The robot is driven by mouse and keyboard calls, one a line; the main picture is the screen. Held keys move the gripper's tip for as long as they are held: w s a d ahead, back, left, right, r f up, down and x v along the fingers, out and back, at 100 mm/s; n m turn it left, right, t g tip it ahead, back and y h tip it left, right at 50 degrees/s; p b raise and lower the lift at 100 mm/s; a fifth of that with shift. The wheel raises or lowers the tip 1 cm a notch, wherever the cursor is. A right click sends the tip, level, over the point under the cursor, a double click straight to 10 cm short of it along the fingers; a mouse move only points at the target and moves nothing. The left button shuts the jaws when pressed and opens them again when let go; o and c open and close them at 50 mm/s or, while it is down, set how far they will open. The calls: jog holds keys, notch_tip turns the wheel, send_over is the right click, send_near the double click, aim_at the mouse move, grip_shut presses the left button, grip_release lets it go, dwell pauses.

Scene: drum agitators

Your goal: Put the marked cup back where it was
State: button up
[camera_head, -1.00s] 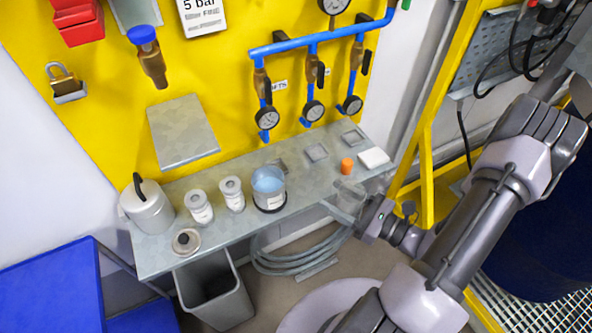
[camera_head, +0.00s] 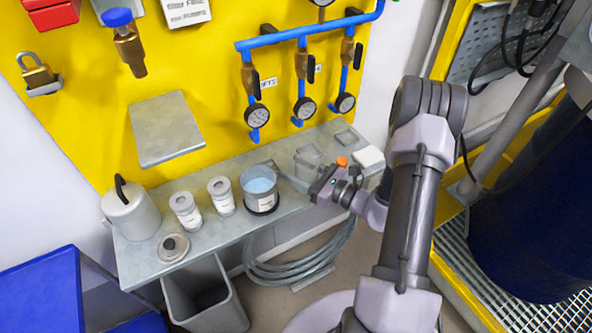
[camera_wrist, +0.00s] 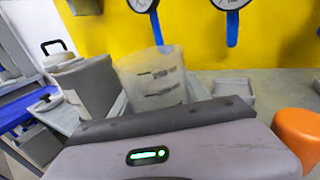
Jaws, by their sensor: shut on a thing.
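The marked cup (camera_head: 307,158) is clear, empty-looking and upright, and it shows in front of the middle of the row of square pads on the grey shelf (camera_head: 217,241). In the wrist view the cup (camera_wrist: 152,82) shows dark graduation marks just beyond my gripper body. My gripper (camera_head: 292,181) reaches in from the right and is shut on the cup. The gripper body hides the cup's lower part in the wrist view. I cannot tell whether its base touches the shelf.
Two white jars (camera_head: 186,211) and a lidded can (camera_head: 131,213) stand further left. Gauges (camera_head: 304,108) hang behind.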

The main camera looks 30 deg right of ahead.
aim_at(317, 179)
jog(key=shift+f, duration=0.2)
jog(key=o, duration=1.5)
jog(key=shift+o, duration=0.2)
jog(key=shift+r, duration=0.1)
jog(key=shift+r, duration=0.2)
jog(key=p+v, duration=0.3)
jog(key=v, duration=0.9)
